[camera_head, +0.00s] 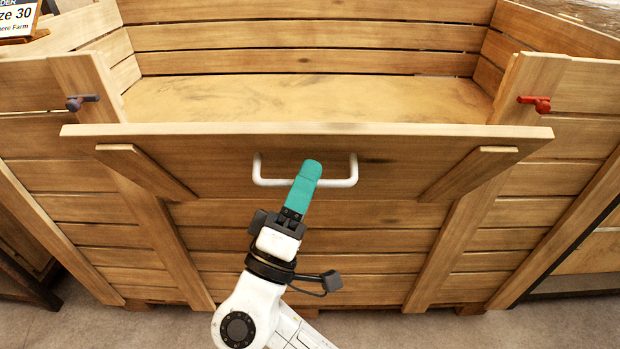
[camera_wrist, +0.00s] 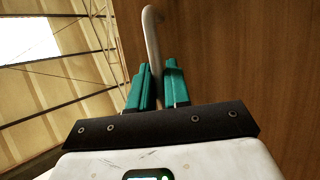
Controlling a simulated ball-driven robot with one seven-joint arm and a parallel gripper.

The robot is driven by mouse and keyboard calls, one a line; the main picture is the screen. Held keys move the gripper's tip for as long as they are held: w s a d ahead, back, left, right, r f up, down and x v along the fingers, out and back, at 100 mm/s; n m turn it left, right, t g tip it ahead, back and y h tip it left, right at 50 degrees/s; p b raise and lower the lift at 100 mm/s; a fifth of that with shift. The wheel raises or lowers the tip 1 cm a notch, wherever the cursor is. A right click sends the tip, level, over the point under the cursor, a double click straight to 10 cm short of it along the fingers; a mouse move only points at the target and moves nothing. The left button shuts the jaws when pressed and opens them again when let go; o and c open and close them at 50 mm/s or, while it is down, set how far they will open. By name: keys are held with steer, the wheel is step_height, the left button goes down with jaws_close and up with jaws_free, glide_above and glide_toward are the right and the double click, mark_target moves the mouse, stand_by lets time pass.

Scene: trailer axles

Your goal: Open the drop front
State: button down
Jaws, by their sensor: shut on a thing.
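The drop front (camera_head: 400,150) is a wide wooden panel with two slanting battens on the front of a wooden crate (camera_head: 540,195). It is tilted outward at the top, away from the crate opening. A white bar handle (camera_head: 340,182) is fixed across its middle. My gripper (camera_head: 309,172), with teal fingers, is shut on the handle from the front. In the wrist view my fingers (camera_wrist: 158,85) stand on both sides of the handle (camera_wrist: 151,35), with the panel's wood (camera_wrist: 240,60) behind it. The fingers hide part of the handle in the head view.
The crate's flat inner floor (camera_head: 300,98) looks empty. A sign (camera_head: 18,18) stands at upper left. Bare floor (camera_head: 560,325) lies in front.

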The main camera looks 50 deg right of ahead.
steer(key=s+a+f+m+h+b, duration=0.1)
steer(key=s+a+f+b, duration=0.1)
steer(key=f+b, duration=0.7)
steer(key=s+a+f+m+g+h+b, duration=0.1)
steer(key=s+a+f+b, duration=0.2)
steer(key=f+b, duration=0.7)
steer(key=shift+s+a+f+g, duration=0.3)
steer(key=shift+s+a+f, duration=0.05)
steer(key=shift+a+f, duration=0.8)
steer(key=shift+r, duration=0.1)
steer(key=c, duration=1.2)
jaws_free()
steer(key=shift+o, duration=0.2)
steer(key=p+v, duration=0.1)
steer(key=v, duration=1)
steer(key=shift+d, duration=0.15)
